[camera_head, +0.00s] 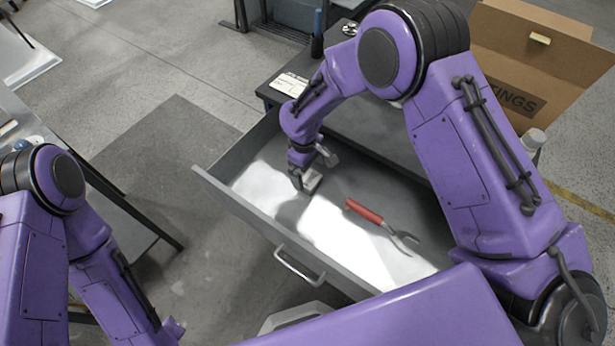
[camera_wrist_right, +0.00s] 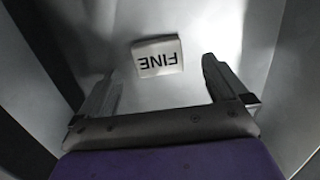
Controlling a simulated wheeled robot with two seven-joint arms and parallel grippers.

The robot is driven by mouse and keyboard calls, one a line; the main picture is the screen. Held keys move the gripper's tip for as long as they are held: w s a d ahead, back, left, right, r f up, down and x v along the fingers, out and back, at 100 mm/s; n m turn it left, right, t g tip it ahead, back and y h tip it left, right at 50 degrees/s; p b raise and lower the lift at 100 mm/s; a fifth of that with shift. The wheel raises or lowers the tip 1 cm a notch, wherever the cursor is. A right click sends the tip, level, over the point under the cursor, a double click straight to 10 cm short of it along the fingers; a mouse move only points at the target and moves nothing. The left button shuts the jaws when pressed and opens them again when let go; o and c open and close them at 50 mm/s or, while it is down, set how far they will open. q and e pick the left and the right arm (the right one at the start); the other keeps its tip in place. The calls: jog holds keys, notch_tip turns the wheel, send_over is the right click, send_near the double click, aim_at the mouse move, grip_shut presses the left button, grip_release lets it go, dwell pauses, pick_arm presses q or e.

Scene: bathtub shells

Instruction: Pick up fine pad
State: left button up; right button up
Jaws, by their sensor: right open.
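The fine pad (camera_wrist_right: 157,57) is a small whitish block with "FINE" on it, upside down in the right wrist view. It lies on the drawer's floor, just beyond and between my right gripper's fingertips, not gripped. My right gripper (camera_wrist_right: 161,72) is open and empty. In the head view my right gripper (camera_head: 308,176) reaches down inside the open drawer (camera_head: 240,208), near its left end; I cannot clearly tell the pad from the fingers there. My left forearm shows at the lower left, but its gripper is out of view.
A tool with a red handle (camera_head: 364,211) and metal prongs lies in the drawer, right of my right gripper. The drawer's walls stand around the gripper, with a handle (camera_head: 299,266) on the front. A cardboard box (camera_head: 540,55) stands at the back right.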

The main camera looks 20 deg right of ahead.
aim_at(311, 179)
jog(key=shift+s+d+f+p, duration=0.2)
jog(key=shift+s+f+p, duration=0.45)
jog(key=shift+s+f, duration=0.35)
jog(key=w+f, duration=0.1)
jog(key=f, duration=0.1)
jog(key=w+f, duration=0.1)
jog(key=shift+w+f, duration=0.15)
jog(key=shift+f, duration=0.25)
jog(key=shift+r, duration=0.15)
jog(key=shift+s+r, duration=0.1)
jog(key=shift+s, duration=0.15)
jog(key=c, duration=0.9)
jog(key=shift+c, duration=1.2)
pick_arm(q)
jog(key=shift+s+r+b, duration=0.2)
jog(key=shift+s+b, duration=0.25)
jog(key=shift+b, duration=0.25)
pick_arm(e)
notch_tip(311, 179, up, 10)
